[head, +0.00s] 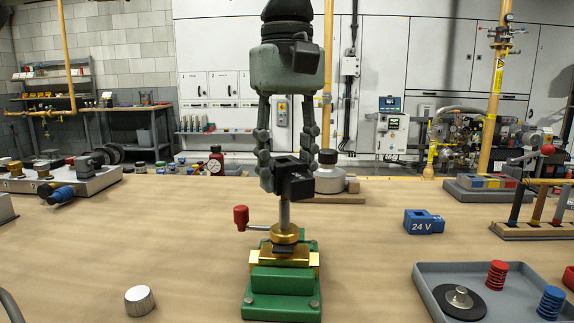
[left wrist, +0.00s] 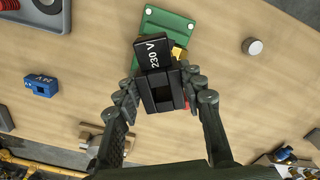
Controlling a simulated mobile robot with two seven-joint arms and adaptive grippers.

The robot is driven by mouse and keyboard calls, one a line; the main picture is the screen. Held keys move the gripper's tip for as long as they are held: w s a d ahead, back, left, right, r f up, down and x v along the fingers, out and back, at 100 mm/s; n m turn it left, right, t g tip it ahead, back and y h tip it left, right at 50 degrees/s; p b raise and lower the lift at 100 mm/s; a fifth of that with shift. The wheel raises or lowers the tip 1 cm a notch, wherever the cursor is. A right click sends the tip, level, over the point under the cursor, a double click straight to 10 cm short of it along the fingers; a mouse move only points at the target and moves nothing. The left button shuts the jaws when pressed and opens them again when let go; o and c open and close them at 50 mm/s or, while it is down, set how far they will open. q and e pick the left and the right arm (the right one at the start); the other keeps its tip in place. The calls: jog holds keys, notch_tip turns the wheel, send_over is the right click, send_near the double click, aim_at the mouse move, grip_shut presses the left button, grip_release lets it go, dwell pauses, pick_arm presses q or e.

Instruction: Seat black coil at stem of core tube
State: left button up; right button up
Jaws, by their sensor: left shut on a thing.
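The black coil (head: 296,186) is between the fingers of my left gripper (head: 292,172), which is shut on it. In the left wrist view the coil (left wrist: 153,54) shows "230 V" and a square dark opening. The core tube's grey stem (head: 284,216) stands upright on a brass valve body (head: 284,236) in a green fixture (head: 282,300). The coil is at the stem's upper end, well above the brass. It hides the stem's top, so I cannot tell whether it is around the stem or in front of it. My right gripper is not in view.
A red-knobbed lever (head: 241,217) sticks out left of the stem. A silver cap (head: 139,300) stands at left front. A blue 24 V coil (head: 424,222) lies to the right, behind a grey tray (head: 420,274) with springs and a black disc. A silver round container (head: 330,178) stands behind.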

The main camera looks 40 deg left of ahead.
aim_at(287, 227)
pick_arm(q)
jog(key=shift+f+b, duration=1.7)
jog(key=shift+f, duration=1.5)
jog(key=o, duration=1.4)
jog(key=shift+c, duration=0.2)
jog(key=shift+r, duration=0.1)
notch_tip(287, 227, up, 12)
